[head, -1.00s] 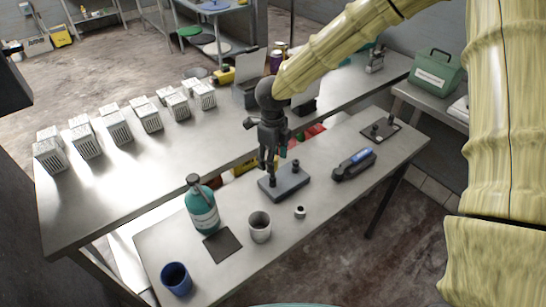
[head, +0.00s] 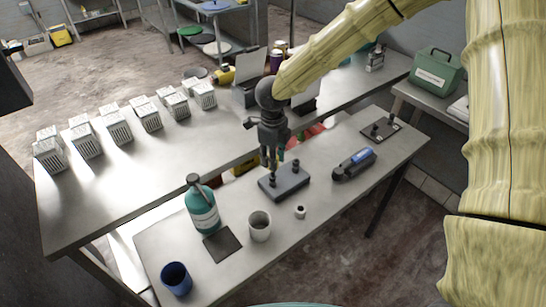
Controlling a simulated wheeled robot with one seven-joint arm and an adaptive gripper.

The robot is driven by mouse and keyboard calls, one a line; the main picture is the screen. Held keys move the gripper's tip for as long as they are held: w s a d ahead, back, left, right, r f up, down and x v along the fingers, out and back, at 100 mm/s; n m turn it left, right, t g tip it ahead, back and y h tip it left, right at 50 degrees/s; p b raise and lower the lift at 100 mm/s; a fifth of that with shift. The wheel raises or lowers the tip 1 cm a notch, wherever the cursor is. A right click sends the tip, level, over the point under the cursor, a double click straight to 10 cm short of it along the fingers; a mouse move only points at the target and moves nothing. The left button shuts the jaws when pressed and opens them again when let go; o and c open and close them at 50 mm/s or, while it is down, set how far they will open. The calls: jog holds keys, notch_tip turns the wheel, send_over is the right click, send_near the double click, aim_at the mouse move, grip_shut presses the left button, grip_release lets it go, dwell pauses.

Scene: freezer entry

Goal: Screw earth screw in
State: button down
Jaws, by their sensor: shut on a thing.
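My gripper (head: 272,168) points down over the left part of a dark grey block (head: 288,188) on the front table. Its fingers are shut around the top of a small dark post or screw (head: 272,178) standing on that block. The fingers cover much of it, so I cannot tell how deep it sits. A second dark post (head: 295,166) stands upright at the block's right end, apart from the fingers. Which of these is the earth screw cannot be read at this size.
A teal bottle (head: 202,207), white cup (head: 259,226), blue cup (head: 175,278) and small white-and-black piece (head: 300,212) stand on the front table (head: 330,205). A dark tool with a blue part (head: 354,164) and a dark plate with posts (head: 381,130) lie to the right.

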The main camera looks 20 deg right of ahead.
jog(key=shift+r+p, duration=2.85)
jog(key=shift+r, duration=0.05)
jog(key=shift+d+f, duration=0.1)
